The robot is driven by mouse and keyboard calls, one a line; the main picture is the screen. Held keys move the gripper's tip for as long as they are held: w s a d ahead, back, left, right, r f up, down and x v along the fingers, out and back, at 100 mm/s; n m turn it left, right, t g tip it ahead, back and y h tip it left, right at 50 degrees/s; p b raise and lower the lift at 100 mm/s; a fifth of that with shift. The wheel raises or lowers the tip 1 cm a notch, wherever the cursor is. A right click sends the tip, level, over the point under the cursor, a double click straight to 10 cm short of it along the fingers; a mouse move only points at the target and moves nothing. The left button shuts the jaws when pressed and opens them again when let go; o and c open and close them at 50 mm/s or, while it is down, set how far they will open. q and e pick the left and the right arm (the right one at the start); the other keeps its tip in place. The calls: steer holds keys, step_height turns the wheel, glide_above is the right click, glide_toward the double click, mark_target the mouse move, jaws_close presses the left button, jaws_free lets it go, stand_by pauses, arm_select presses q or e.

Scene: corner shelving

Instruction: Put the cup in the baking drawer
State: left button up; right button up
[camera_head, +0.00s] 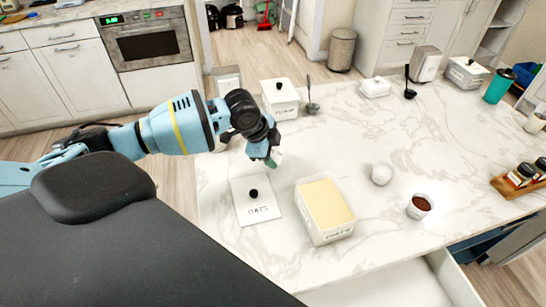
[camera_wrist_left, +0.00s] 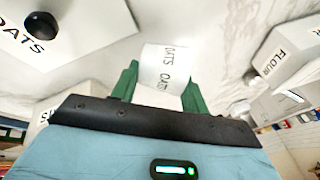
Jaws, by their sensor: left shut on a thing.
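In the head view the held thing is mostly hidden by the gripper. An open white drawer (camera_head: 440,275) shows at the bottom edge, below the counter's front; whether it is the baking drawer I cannot tell. My right gripper is not in view.
The OATS box (camera_head: 255,210) has a black-knobbed lid. To its right are an open box of yellowish contents (camera_head: 328,228), a small white jar (camera_head: 382,173) and a brown-filled bowl (camera_head: 412,210). A FLOUR box (camera_head: 281,110) stands behind. The counter's middle (camera_head: 350,130) is clear.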

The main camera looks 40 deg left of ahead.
arm_select(q)
steer(key=shift+f, duration=0.9)
steer(key=shift+f, duration=0.2)
steer(key=o, duration=1.1)
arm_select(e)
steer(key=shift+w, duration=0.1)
arm_select(q)
steer(key=shift+r, duration=0.1)
steer(key=shift+p+v, duration=0.7)
steer(key=shift+v, duration=5.35)
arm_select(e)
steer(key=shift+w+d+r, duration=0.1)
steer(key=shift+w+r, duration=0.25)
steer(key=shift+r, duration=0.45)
